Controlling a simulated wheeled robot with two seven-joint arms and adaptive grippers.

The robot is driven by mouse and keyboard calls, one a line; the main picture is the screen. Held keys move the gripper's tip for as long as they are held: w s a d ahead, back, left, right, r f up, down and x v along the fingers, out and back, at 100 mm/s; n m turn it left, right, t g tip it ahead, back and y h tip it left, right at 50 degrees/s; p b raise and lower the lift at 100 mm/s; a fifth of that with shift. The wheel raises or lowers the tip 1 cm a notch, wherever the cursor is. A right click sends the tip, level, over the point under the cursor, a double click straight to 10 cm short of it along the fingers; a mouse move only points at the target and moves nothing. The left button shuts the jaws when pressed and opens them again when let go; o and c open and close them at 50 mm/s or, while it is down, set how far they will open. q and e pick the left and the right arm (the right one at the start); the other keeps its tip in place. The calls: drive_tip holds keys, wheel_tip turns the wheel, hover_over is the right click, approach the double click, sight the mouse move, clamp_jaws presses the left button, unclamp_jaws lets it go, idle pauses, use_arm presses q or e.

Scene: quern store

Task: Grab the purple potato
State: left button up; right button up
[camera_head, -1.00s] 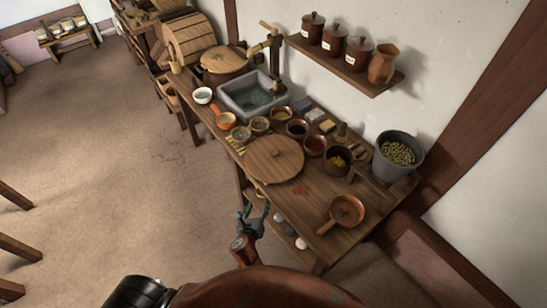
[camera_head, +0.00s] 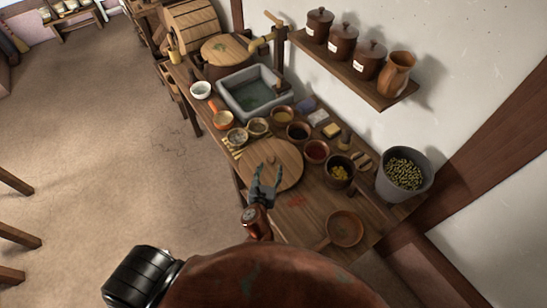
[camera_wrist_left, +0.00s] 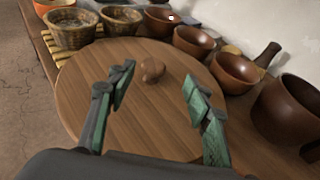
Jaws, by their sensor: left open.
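I cannot make out a clearly purple potato in the current views. A round wooden board or lid (camera_head: 288,180) lies on the bench, and it fills the middle of the left wrist view (camera_wrist_left: 85,75). A small brown rounded lump (camera_wrist_left: 152,70) sits near its middle; I cannot tell whether it is a knob or a loose thing. My left gripper (camera_head: 264,168) is open and empty above the board's near left part. In the left wrist view its fingers (camera_wrist_left: 158,77) stand apart, with the lump beyond and between their tips. My right gripper is not in view.
Several small bowls, including a dark red one (camera_head: 316,151), line the board's far side. A stone sink (camera_head: 232,97) stands farther back. A pan (camera_head: 345,229) and a grey bucket (camera_head: 404,174) are to the right. A wall shelf (camera_head: 350,75) holds jars.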

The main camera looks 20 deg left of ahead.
sight(271, 159)
use_arm(q)
drive_tip(key=x, duration=0.3)
drive_tip(key=shift+w+a+f+b, duration=0.15)
drive_tip(key=shift+a+b, duration=0.2)
drive_tip(key=shift+a, duration=0.05)
drive_tip(key=x, duration=0.2)
drive_tip(key=shift+w+a+f, duration=0.15)
drive_tip(key=shift+w+a, duration=0.05)
drive_tip(key=shift+w+f+b, duration=0.1)
drive_tip(key=shift+w+b, duration=0.2)
drive_tip(key=shift+w, duration=0.05)
drive_tip(key=shift+w+a, duration=0.15)
drive_tip(key=c, duration=1.2)
clamp_jaws()
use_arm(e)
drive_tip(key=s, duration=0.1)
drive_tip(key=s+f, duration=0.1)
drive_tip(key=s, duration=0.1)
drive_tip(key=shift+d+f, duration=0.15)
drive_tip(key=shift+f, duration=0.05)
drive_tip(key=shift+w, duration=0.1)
